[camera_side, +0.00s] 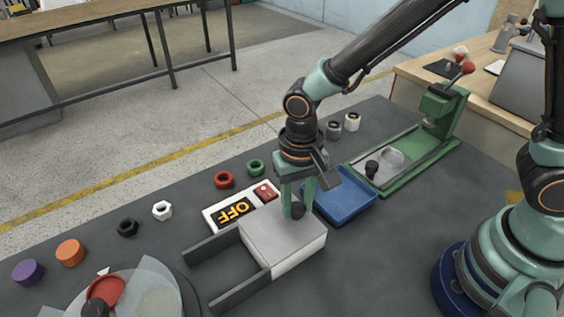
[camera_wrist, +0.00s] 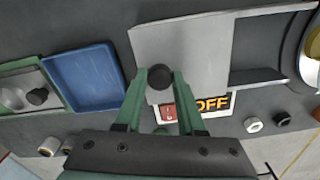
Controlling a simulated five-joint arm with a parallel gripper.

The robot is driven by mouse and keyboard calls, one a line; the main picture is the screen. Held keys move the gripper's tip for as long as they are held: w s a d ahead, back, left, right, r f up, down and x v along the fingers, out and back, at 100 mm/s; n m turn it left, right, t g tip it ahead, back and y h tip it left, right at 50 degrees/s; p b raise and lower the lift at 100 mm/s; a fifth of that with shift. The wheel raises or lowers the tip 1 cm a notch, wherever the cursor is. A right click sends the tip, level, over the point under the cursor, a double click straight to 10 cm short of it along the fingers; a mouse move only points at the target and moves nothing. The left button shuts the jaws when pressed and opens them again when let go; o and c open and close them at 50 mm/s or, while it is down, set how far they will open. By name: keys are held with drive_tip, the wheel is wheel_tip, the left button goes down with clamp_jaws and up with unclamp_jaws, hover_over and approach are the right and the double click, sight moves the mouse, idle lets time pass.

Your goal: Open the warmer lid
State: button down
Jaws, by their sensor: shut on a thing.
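The warmer lid (camera_side: 275,232) is a flat grey plate lying over a white box body (camera_side: 300,260); it also shows in the wrist view (camera_wrist: 195,45). A round black knob (camera_wrist: 160,77) stands on the lid near one edge. My gripper (camera_side: 297,205) points down at the lid with its fingers on either side of the knob, shut on it. In the wrist view my gripper (camera_wrist: 160,79) shows both fingertips at the knob. The lid lies flat and hides the inside of the warmer. Two dark rails (camera_side: 238,292) run out from the box to the left and are bare.
An OFF sign (camera_side: 238,212) with a red switch (camera_side: 265,190) lies behind the warmer. A blue tray (camera_side: 340,195) and green press (camera_side: 400,165) are to the right. Several coloured rings and nuts line the back. A round clear-covered dish (camera_side: 140,290) stands at front left.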

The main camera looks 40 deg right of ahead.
sight(258, 240)
drive_tip(key=shift+a, duration=0.1)
drive_tip(key=a, duration=0.8)
drive_tip(key=shift+w+a, duration=0.1)
drive_tip(key=shift+a, duration=0.25)
drive_tip(key=c, duration=0.5)
unclamp_jaws()
drive_tip(key=shift+r, duration=0.1)
wheel_tip(258, 240, up, 12)
